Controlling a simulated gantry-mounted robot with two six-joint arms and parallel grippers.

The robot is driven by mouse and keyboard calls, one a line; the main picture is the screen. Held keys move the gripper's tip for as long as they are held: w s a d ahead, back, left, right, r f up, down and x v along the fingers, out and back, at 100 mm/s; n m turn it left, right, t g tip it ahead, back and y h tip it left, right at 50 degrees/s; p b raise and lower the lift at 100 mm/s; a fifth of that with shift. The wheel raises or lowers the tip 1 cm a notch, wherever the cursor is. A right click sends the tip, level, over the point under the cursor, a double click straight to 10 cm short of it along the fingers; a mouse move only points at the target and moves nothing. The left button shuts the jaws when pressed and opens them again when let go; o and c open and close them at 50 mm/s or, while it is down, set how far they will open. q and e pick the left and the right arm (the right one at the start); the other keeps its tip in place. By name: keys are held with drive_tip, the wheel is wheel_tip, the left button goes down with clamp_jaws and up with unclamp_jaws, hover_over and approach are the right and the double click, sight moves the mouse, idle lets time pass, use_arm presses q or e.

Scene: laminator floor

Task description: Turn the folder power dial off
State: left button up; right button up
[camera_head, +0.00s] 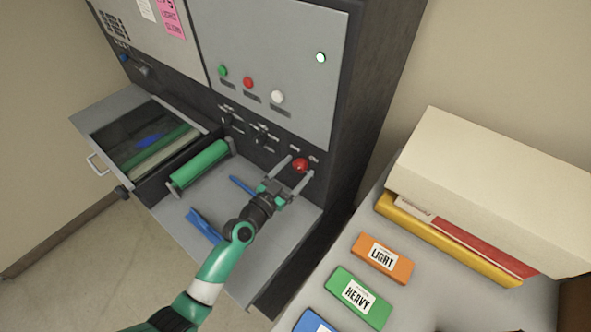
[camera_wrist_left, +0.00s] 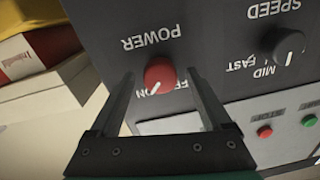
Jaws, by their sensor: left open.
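The red power dial (camera_head: 301,164) is on the dark front strip of the machine, at its lower right. In the left wrist view the dial (camera_wrist_left: 159,75) shows upside down under the word POWER. Its white pointer mark slants to the lower left, on the side of the ON lettering; the lettering is partly hidden. My left gripper (camera_head: 298,167) is open, with one finger on each side of the dial. In the left wrist view gaps show between the dial and both fingers. My right gripper is not in view.
Beside the dial are a black speed knob (camera_wrist_left: 289,46) and green and red buttons. Below are a grey tray (camera_head: 190,215) with blue pieces and a green roller (camera_head: 200,164). A side table at right holds orange (camera_head: 382,258) and green (camera_head: 358,297) labelled blocks and boxes.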

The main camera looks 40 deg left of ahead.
use_arm(q)
clamp_jaws()
idle(0.4)
drive_tip(key=shift+n, duration=0.5)
drive_tip(key=n, duration=0.3)
drive_tip(key=shift+n, duration=0.3)
drive_tip(key=n+p, duration=0.1)
drive_tip(key=n, duration=0.7)
drive_tip(key=shift+n+h, duration=0.3)
drive_tip(key=shift+n, duration=0.1)
drive_tip(key=n, duration=0.4)
drive_tip(key=shift+a+p, duration=0.1)
drive_tip(key=shift+p, duration=0.3)
